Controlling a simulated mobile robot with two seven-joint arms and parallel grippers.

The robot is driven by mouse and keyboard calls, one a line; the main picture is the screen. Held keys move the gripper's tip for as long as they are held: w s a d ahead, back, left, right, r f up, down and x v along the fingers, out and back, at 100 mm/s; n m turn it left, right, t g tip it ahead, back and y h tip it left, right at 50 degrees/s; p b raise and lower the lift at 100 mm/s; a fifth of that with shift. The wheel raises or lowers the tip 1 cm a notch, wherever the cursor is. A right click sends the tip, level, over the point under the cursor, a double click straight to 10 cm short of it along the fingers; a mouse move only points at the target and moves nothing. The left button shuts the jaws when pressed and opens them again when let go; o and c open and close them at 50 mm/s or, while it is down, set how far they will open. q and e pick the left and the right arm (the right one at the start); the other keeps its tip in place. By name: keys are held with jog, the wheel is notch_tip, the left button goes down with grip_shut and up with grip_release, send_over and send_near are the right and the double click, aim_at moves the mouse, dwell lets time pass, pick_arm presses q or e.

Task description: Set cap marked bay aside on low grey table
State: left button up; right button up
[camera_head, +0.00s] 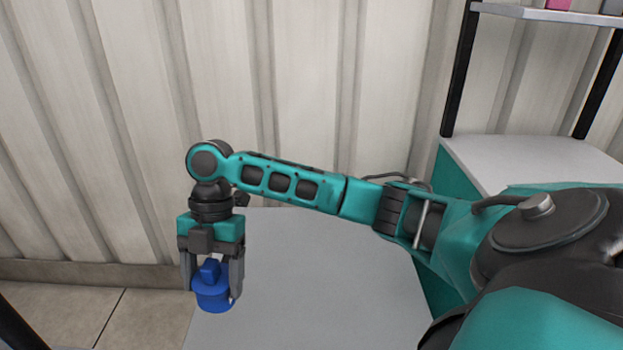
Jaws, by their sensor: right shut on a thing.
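A blue cap (213,298) with a raised grip on top is between the fingers of my right gripper (212,283). The gripper points straight down and is shut on the cap. The cap is upright, at the left edge of the low grey table (320,280). I cannot tell whether its underside touches the tabletop or is just above it. No marking on the cap can be read from here. My left gripper is not in view.
The grey tabletop is bare to the right of the cap. A corrugated wall (300,90) stands behind it. A teal cabinet with a pale top (530,160) and a shelf rack (550,14) stand at the right. Tiled floor (80,310) shows at the left.

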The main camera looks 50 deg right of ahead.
jog(key=shift+w+d+r+n, duration=0.15)
jog(key=shift+r+n, duration=0.05)
jog(key=shift+n, duration=0.4)
jog(key=shift+d+r+n, duration=0.1)
jog(key=shift+r+n, duration=0.15)
jog(key=shift+n, duration=0.15)
notch_tip(320, 180, down, 20)
jog(key=b, duration=0.7)
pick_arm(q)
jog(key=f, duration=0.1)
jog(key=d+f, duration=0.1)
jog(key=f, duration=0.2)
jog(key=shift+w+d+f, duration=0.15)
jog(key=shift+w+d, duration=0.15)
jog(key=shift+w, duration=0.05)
pick_arm(e)
jog(key=shift+h, duration=0.3)
jog(key=shift+f, duration=0.1)
jog(key=o, duration=1.2)
jog(key=shift+c, duration=0.2)
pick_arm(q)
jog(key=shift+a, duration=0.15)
